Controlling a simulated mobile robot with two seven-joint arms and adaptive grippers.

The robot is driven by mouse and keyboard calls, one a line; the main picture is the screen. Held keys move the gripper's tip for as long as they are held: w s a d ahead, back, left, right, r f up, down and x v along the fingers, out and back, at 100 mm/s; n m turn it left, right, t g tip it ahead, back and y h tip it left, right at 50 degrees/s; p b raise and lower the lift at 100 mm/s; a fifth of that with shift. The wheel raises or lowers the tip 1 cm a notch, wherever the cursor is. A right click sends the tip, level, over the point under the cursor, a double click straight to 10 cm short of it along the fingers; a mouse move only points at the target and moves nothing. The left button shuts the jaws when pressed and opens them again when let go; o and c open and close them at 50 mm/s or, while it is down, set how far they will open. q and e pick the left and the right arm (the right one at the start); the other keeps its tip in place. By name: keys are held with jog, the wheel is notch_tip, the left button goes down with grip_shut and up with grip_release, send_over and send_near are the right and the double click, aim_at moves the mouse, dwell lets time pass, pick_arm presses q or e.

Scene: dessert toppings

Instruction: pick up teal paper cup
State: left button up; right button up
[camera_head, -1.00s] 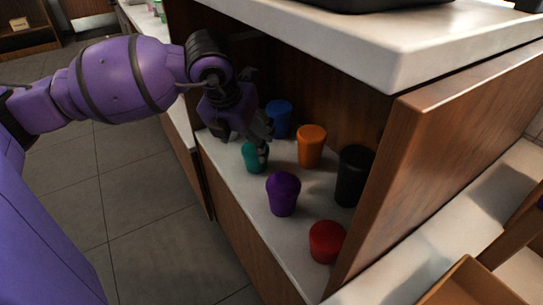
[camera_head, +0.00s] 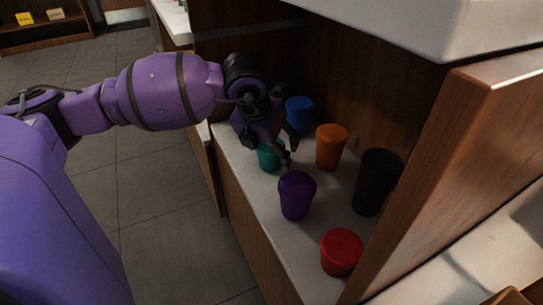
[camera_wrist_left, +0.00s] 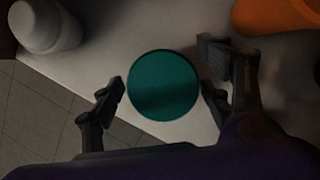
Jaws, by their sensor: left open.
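The teal paper cup (camera_head: 269,157) stands on the white shelf, partly hidden behind my left gripper in the head view. In the left wrist view its round teal top (camera_wrist_left: 163,85) lies between the two fingers, which are open with a gap on both sides. My left gripper (camera_head: 270,152) reaches down over the cup from the left; it also shows in the wrist view (camera_wrist_left: 160,92). My right gripper is not in view.
Near the teal cup stand a blue cup (camera_head: 299,114), an orange cup (camera_head: 331,148), a purple cup (camera_head: 296,196), a black cup (camera_head: 377,184) and a red cup (camera_head: 341,252). A wooden side panel (camera_head: 440,170) and overhanging counter (camera_head: 400,25) bound the shelf.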

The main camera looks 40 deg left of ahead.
pick_arm(q)
jog(key=shift+r, duration=0.1)
jog(key=shift+c, duration=0.3)
jog(key=c, duration=1.2)
jog(key=shift+c, duration=0.2)
jog(key=shift+r, duration=0.1)
